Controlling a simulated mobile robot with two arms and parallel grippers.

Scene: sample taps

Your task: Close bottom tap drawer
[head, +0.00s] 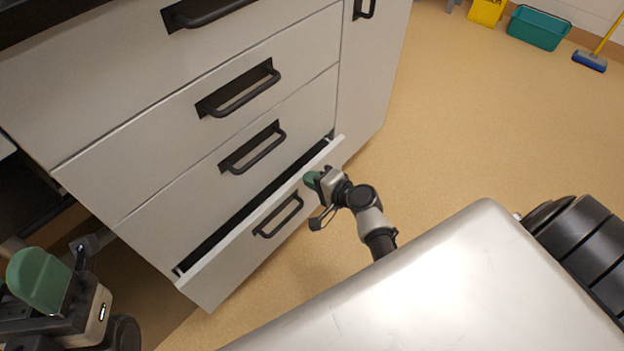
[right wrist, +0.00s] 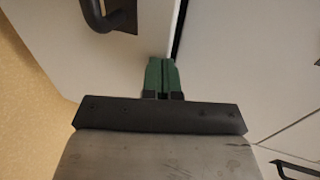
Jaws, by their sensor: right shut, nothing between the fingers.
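The bottom drawer (head: 255,246) of the white cabinet is slightly open, with a dark gap along its top edge. Its black handle (head: 279,215) is on the front. My right gripper (head: 311,180) is at the drawer front's upper edge, right of the handle. In the right wrist view its green fingers (right wrist: 161,76) are shut together with nothing between them, close to the drawer front (right wrist: 110,60); I cannot tell whether they touch it. My left gripper (head: 50,278) is at the lower left, away from the drawer; its finger gap is not clear.
The drawers above, with black handles (head: 252,147), are shut. A tall cabinet door (head: 372,80) stands to the right. Tan floor is clear to the right. A teal bin (head: 538,28), a yellow bucket (head: 487,11) and a blue broom (head: 590,61) are far back.

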